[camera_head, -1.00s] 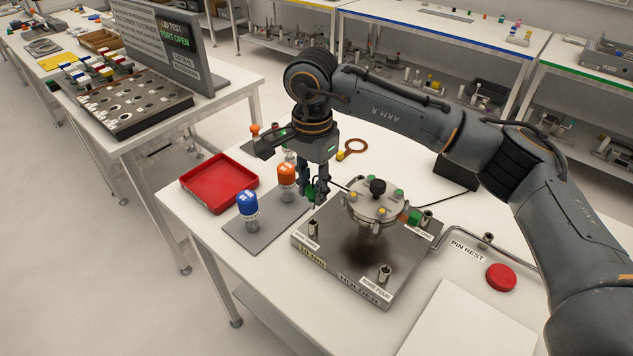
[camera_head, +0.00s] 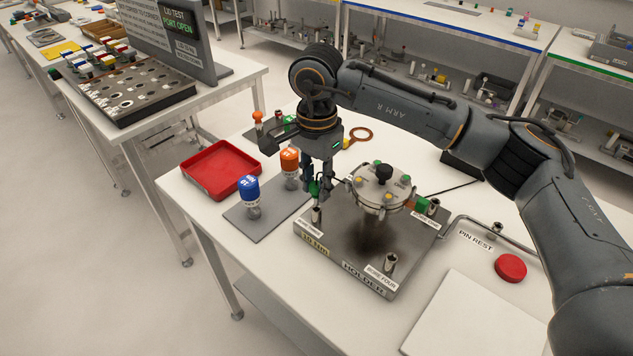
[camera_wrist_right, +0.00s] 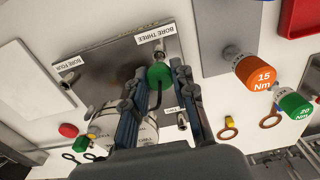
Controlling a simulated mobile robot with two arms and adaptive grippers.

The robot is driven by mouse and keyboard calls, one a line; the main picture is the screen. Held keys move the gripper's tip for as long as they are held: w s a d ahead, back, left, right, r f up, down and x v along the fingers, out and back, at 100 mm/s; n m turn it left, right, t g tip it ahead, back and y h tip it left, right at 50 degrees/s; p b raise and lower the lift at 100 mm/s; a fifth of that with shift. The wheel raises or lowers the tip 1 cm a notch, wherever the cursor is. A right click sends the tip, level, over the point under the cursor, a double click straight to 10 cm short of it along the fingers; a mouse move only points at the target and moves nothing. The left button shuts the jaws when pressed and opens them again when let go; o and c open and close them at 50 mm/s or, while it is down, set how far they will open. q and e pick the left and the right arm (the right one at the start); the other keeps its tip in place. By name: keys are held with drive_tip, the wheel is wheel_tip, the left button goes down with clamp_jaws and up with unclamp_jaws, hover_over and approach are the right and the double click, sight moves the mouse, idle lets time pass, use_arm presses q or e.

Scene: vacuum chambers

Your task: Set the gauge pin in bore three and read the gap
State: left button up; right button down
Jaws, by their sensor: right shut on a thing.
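My right gripper (camera_head: 318,186) is shut on the green-headed gauge pin (camera_head: 313,188), just above the post of bore three (camera_head: 316,215) on the holder's left side. In the right wrist view the fingers (camera_wrist_right: 160,85) close around the green head (camera_wrist_right: 160,74), which lines up with the bore three post beside the "BORE THREE" label (camera_wrist_right: 155,33). I cannot tell whether the pin's tip is inside the bore. The steel holder (camera_head: 345,245) carries a round lidded chamber (camera_head: 382,183) with a black knob. My left gripper is not in view.
Blue (camera_head: 249,188) and orange (camera_head: 290,162) capped tools stand on a grey mat left of the holder. A red tray (camera_head: 222,170) lies behind them. The pin rest (camera_head: 490,232) and a red disc (camera_head: 510,268) are at right. A display (camera_head: 172,40) reads "PORT OPEN".

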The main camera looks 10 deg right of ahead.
sight(316, 196)
drive_tip(key=shift+f+b, duration=0.3)
drive_tip(key=shift+b, duration=0.3)
idle(1.1)
drive_tip(key=shift+f+b, duration=1.6)
idle(1.0)
drive_tip(key=c, duration=1)
unclamp_jaws()
drive_tip(key=shift+r, duration=0.15)
drive_tip(key=shift+r+p, duration=1.85)
drive_tip(key=shift+r, duration=1.6)
